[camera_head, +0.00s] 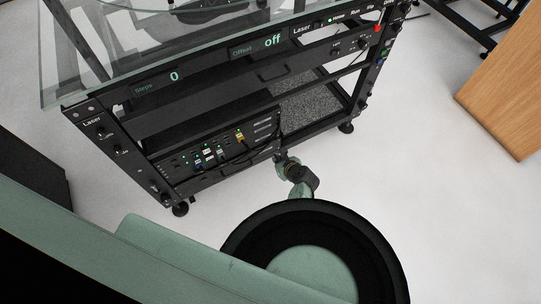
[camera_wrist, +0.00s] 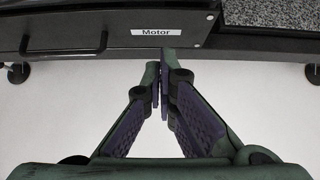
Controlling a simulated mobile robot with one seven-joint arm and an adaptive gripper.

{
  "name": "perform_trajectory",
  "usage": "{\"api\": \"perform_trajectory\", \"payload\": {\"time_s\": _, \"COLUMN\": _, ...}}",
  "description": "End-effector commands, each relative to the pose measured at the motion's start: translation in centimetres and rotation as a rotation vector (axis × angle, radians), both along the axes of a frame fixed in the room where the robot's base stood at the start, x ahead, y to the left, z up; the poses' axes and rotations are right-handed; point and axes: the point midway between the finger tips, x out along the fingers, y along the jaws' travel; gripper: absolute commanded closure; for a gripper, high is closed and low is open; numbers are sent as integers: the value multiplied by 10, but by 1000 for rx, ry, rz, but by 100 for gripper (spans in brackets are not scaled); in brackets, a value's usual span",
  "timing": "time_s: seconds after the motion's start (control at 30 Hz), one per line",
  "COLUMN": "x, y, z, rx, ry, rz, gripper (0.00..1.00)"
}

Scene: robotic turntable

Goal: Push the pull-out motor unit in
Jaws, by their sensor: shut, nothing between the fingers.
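The motor unit (camera_wrist: 110,22) is a flat black drawer front with a white "Motor" label and a dark handle, across the top of the wrist view. In the head view it appears as the low black front (camera_head: 232,169) at the bottom of the rack. My gripper (camera_wrist: 161,62) is shut and empty. Its fingertips are at the lower edge of the drawer front, just below the label and right of the handle. I cannot tell whether they touch it. In the head view my gripper (camera_head: 281,159) is at the right end of that front, its tips partly hidden.
The black rack (camera_head: 170,118) carries a glass top and panels reading "Steps 0" and "Offset off". Cabled electronics (camera_head: 215,152) sit above the low front. A speckled grey slab (camera_head: 305,98) lies to the right. A wooden board (camera_head: 510,85) stands far right. The pale floor in front is clear.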

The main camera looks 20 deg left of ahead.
Motion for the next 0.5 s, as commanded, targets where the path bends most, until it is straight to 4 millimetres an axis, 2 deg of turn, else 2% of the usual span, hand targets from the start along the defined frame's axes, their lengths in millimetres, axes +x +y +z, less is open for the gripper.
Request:
{"api": "perform_trajectory", "payload": {"time_s": 0.03, "x": 5, "y": 5, "z": -13, "rx": -1, "ry": -3, "rz": 4, "gripper": 100}}
{"api": "perform_trajectory", "payload": {"time_s": 0.17, "x": 13, "y": 15, "z": -25, "rx": -1, "ry": -1, "rz": 3, "gripper": 100}}
{"api": "perform_trajectory", "payload": {"time_s": 0.3, "x": 28, "y": 32, "z": -19, "rx": -1, "ry": -3, "rz": 4, "gripper": 100}}
{"api": "perform_trajectory", "payload": {"time_s": 0.5, "x": 37, "y": 43, "z": -17, "rx": 0, "ry": -1, "rz": 1, "gripper": 100}}
